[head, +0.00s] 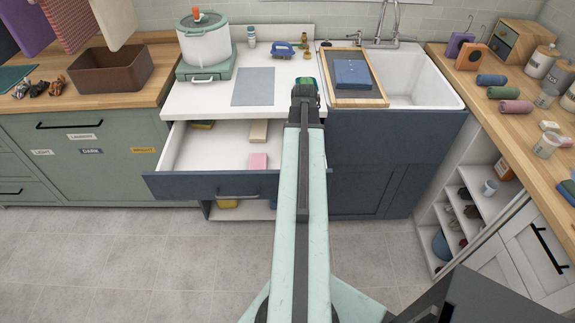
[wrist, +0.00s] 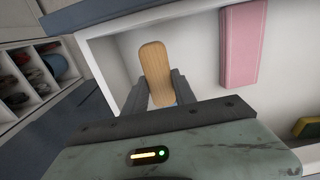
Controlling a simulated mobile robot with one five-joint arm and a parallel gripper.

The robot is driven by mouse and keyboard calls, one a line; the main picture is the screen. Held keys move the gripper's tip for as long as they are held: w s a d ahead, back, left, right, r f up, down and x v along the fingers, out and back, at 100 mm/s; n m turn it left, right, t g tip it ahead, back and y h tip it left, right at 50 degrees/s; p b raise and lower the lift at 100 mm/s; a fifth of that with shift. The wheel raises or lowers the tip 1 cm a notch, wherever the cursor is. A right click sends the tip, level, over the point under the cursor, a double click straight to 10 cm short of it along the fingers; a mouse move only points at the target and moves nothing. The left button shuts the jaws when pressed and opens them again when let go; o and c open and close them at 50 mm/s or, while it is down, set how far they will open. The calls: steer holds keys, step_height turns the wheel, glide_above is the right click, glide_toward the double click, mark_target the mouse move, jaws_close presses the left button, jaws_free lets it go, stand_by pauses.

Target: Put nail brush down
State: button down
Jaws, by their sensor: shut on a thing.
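The nail brush (wrist: 155,72) has a pale wooden back with rounded ends, which shows in the wrist view. My gripper (wrist: 157,88) is shut on it, with one dark finger on each long side. The brush is over the inside of the open white drawer (wrist: 197,54), near a corner. I cannot tell whether it touches the drawer floor. In the head view my arm hides the brush and the fingers. The drawer front (head: 215,186) shows there, pulled out below the counter.
A pink block (wrist: 240,45) lies in the drawer beside the brush; it also shows in the head view (head: 257,161). A beige block (head: 258,131) and a yellow-green sponge (head: 203,124) lie farther back. Bare drawer floor shows left of the blocks. The sink (head: 440,90) is at the right.

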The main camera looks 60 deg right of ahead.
step_height(320, 180, down, 7)
steer(key=b, duration=0.5)
steer(key=shift+r, duration=0.35)
steer(key=shift+f, duration=0.15)
steer(key=c, duration=1)
jaws_free()
step_height(320, 180, up, 12)
steer(key=p, duration=1.2)
steer(key=shift+r+p, duration=0.25)
steer(key=shift+p, duration=0.15)
steer(key=shift+f, duration=0.1)
